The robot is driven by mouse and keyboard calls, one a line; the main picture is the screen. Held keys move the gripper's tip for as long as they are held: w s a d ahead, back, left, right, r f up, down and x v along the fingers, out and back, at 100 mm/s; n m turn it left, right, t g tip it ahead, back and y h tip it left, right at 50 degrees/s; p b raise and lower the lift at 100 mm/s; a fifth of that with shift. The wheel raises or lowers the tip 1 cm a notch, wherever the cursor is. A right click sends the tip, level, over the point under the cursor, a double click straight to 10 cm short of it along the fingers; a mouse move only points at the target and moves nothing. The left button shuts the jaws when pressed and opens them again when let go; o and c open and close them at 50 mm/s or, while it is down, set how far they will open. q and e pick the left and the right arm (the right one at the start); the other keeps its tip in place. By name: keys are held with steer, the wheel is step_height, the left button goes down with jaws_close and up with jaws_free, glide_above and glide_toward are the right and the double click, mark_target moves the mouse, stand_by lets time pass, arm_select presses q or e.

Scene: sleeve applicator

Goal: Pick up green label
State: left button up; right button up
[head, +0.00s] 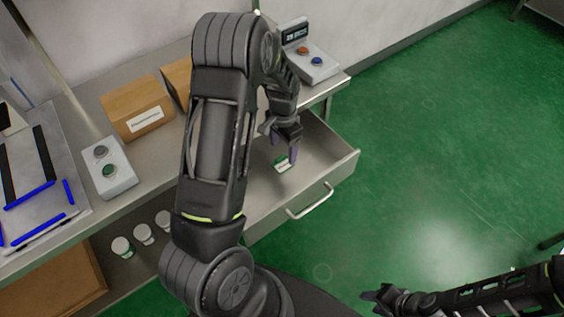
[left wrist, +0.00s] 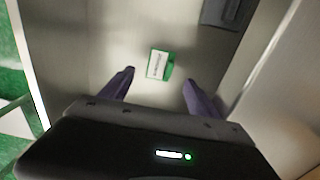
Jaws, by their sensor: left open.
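The green label (head: 283,166) lies on the bottom of the open drawer (head: 323,176). It is small, green with a white panel, and also shows in the left wrist view (left wrist: 160,65). My left gripper (head: 285,148) hangs over the drawer, above the label. In the left wrist view its two purple fingers (left wrist: 158,78) are apart, with the label between and slightly beyond their tips. Nothing is held. My right gripper (head: 372,297) is at the lower right of the head view, away from the drawer; its jaw opening is too small to judge.
Cardboard boxes (head: 138,108) and a grey button box (head: 108,168) stand on the table. Another button box (head: 311,66) is at its far end. Several white jars (head: 143,233) stand on the lower shelf. The drawer walls surround the label; a dark grey item (left wrist: 222,12) is nearby. Green floor is clear at right.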

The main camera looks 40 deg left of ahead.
mark_target(283, 164)
arm_select(q)
step_height(283, 164, down, 6)
steer(key=shift+f+p, duration=0.1)
steer(key=shift+p, duration=0.25)
stand_by(0.4)
steer(key=c, duration=1.4)
step_height(283, 164, up, 18)
steer(key=b, duration=0.1)
stand_by(0.7)
